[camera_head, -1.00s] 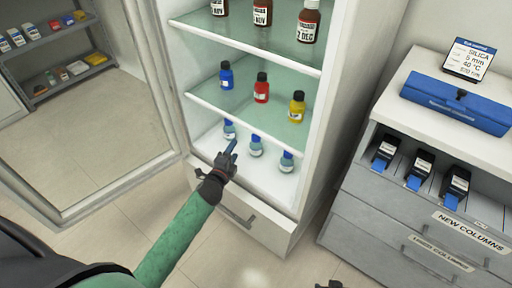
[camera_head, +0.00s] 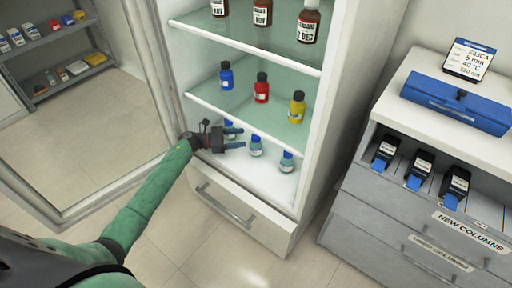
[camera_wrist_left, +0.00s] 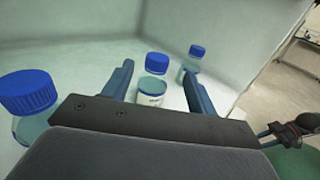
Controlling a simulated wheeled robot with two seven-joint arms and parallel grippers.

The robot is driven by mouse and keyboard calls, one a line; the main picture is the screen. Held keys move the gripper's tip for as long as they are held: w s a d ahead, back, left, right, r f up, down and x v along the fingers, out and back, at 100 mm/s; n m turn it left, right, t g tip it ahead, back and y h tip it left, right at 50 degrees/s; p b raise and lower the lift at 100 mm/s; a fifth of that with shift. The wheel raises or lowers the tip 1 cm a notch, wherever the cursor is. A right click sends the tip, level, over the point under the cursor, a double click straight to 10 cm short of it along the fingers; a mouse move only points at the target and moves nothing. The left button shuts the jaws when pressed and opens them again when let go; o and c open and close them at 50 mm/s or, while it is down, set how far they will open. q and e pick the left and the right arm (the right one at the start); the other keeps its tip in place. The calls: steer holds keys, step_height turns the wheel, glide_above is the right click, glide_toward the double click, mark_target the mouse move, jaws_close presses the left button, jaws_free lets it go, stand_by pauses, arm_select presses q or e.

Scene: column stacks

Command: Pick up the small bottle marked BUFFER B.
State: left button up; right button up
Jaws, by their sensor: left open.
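Three small clear bottles with blue caps stand on the fridge's bottom shelf: a left one (camera_head: 230,135), a middle one (camera_head: 256,148) and a right one (camera_head: 287,163). Their labels are too small to read, so I cannot tell which is BUFFER B. My left gripper (camera_head: 240,138) is open and empty, its fingers pointing right, partly hiding the left bottle. In the left wrist view the middle bottle (camera_wrist_left: 152,92) shows upright between the fingertips, beyond them. The left bottle (camera_wrist_left: 30,105) is near at the left; the right bottle (camera_wrist_left: 194,60) is farther. My right gripper (camera_wrist_left: 290,132) seems to show at the edge, unclear.
The shelf above holds a blue bottle (camera_head: 226,76), a red bottle (camera_head: 262,89) and a yellow bottle (camera_head: 297,108). The fridge door (camera_head: 90,100) stands open at left. A drawer (camera_head: 240,206) is below; a grey cabinet (camera_head: 400,210) is at right.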

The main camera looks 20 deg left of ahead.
mark_target(256, 145)
arm_select(q)
steer(key=shift+f+p+x, duration=0.2)
steer(key=shift+p+x, duration=0.2)
steer(key=shift+x, duration=3.25)
steer(key=shift+w, duration=0.1)
jaws_close()
